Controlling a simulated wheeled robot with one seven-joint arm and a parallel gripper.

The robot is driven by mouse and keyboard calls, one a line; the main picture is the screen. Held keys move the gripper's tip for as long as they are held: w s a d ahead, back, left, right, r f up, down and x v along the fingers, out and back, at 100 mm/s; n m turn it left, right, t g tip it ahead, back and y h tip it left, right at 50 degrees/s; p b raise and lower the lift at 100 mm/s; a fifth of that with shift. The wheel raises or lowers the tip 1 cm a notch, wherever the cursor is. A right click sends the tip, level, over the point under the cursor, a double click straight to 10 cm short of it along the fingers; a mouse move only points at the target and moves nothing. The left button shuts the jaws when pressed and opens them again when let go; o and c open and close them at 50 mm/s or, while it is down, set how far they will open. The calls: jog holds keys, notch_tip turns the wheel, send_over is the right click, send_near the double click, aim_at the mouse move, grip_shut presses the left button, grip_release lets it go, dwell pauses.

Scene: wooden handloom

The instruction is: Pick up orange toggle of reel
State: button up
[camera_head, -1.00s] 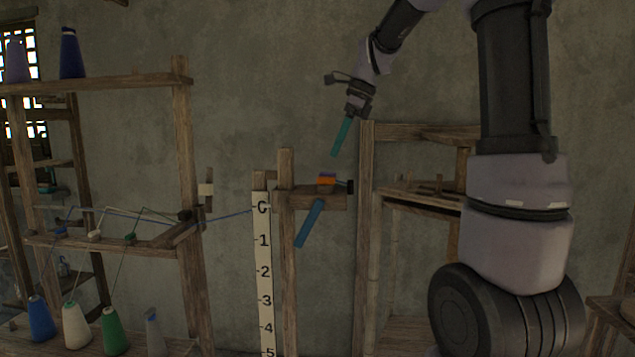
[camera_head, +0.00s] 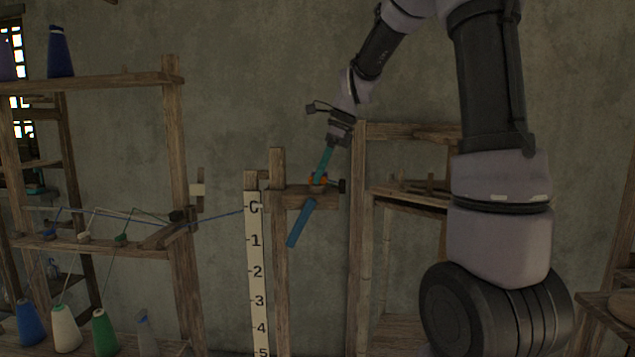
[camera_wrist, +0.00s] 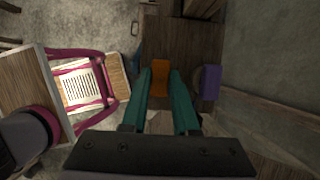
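The orange toggle (camera_head: 324,179) sits on the wooden crosspiece (camera_head: 290,198) beside the numbered scale. It also shows in the wrist view (camera_wrist: 161,77), between the ends of my two teal fingers. My gripper (camera_head: 319,178) points down and slightly left at the toggle, and a finger covers part of it. In the wrist view my gripper (camera_wrist: 162,72) is open, with a gap between the fingers. Whether either finger touches the toggle, I cannot tell. The blue handle (camera_head: 301,223) hangs slanted below the crosspiece.
A purple block (camera_wrist: 210,82) stands just right of the fingers in the wrist view. A tall wooden post (camera_head: 357,230) rises close right of the crosspiece. A dark knob (camera_head: 342,186) sticks out at its right end. A blue thread runs in from the left rack (camera_head: 110,240).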

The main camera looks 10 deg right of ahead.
grip_shut()
notch_tip(320, 180, up, 10)
dwell(0.4)
dwell(0.3)
